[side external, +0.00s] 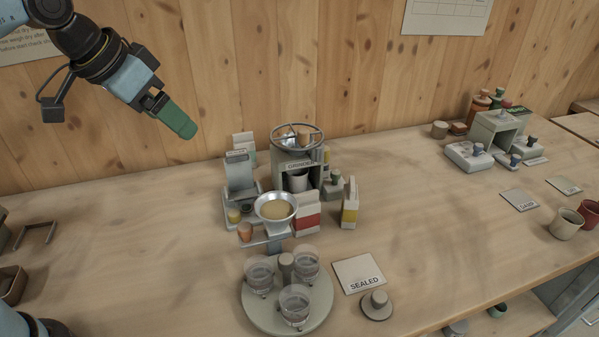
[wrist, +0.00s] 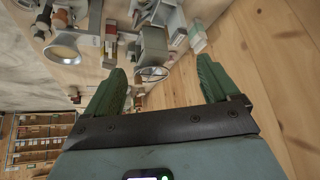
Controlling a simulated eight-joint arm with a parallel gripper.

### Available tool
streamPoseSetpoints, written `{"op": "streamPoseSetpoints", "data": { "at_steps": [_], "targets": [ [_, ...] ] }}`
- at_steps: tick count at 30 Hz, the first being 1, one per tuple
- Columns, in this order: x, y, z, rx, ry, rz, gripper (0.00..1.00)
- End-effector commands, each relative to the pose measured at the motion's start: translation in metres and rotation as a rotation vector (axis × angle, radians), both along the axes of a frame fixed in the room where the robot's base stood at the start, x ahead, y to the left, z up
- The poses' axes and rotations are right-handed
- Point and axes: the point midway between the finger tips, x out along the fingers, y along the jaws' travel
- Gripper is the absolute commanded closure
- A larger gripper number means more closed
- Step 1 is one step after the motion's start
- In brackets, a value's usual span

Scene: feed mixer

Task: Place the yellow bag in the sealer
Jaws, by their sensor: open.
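The yellow bag (side external: 350,212) is a small upright pale packet with a yellow band, standing on the table right of a similar red-banded bag (side external: 307,211). A grey device with a slanted panel (side external: 240,177) stands left of the grinder; its label is too small to read, so I cannot tell whether it is the sealer. My gripper (side external: 178,120) is high at the upper left, well away from the bag. In the wrist view its green fingers (wrist: 162,78) are spread with nothing between them. I cannot pick out the yellow bag surely in that view.
The grinder (side external: 297,165) with a wheel on top stands behind a metal bowl (side external: 276,208) of tan powder. A round tray (side external: 253,318) holds glass jars in front. A SEALED card (side external: 359,274) lies beside it.

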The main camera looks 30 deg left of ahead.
Motion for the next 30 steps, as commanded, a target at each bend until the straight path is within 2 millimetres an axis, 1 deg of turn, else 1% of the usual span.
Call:
{"op": "streamPoseSetpoints", "data": {
  "at_steps": [1, 6, 10, 13, 17, 21, 24, 30],
  "targets": [
    [0.011, -0.008, 0.006, 0.006, 0.009, -0.040, 0.12],
    [0.050, -0.037, 0.019, 0.029, 0.050, -0.201, 0.12],
    [0.079, -0.062, 0.022, 0.044, 0.075, -0.328, 0.12],
    [0.101, -0.083, 0.021, 0.053, 0.093, -0.429, 0.12],
    [0.127, -0.113, 0.013, 0.064, 0.112, -0.561, 0.12],
    [0.150, -0.144, -0.001, 0.072, 0.129, -0.699, 0.12],
    [0.161, -0.162, -0.012, 0.074, 0.135, -0.778, 0.12],
    [0.175, -0.192, -0.032, 0.077, 0.144, -0.906, 0.12]
  ]
}}
